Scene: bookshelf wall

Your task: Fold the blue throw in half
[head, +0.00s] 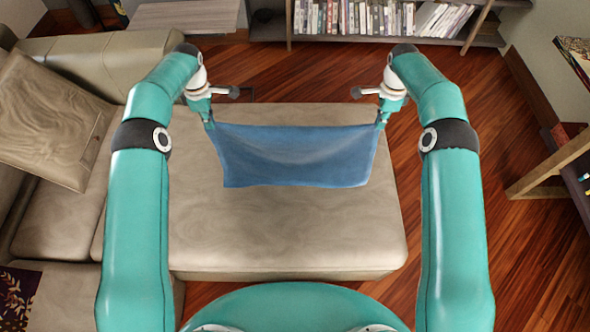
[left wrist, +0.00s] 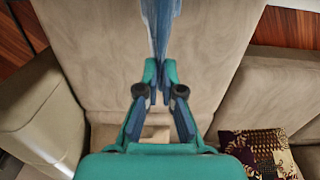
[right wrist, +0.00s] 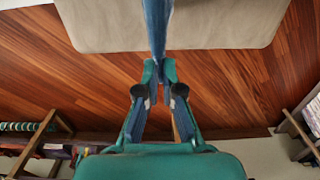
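The blue throw (head: 295,158) hangs between my two grippers above the beige ottoman seat (head: 290,235). Its upper edge sags between the held corners, and its lower edge hangs toward the near side. My left gripper (head: 209,120) is shut on the throw's left upper corner. In the left wrist view the throw (left wrist: 160,25) runs up from the closed fingertips. My right gripper (head: 381,122) is shut on the right upper corner. In the right wrist view the throw (right wrist: 157,25) shows as a narrow strip from the closed fingertips. I cannot tell whether the lower edge touches the seat.
A beige cushion (head: 52,120) leans on the sofa at the left. A patterned cushion (head: 15,295) lies at the lower left. A bookshelf (head: 390,20) stands at the back, and a wooden-framed shelf (head: 555,165) at the right. Wooden floor (head: 505,220) is clear right of the seat.

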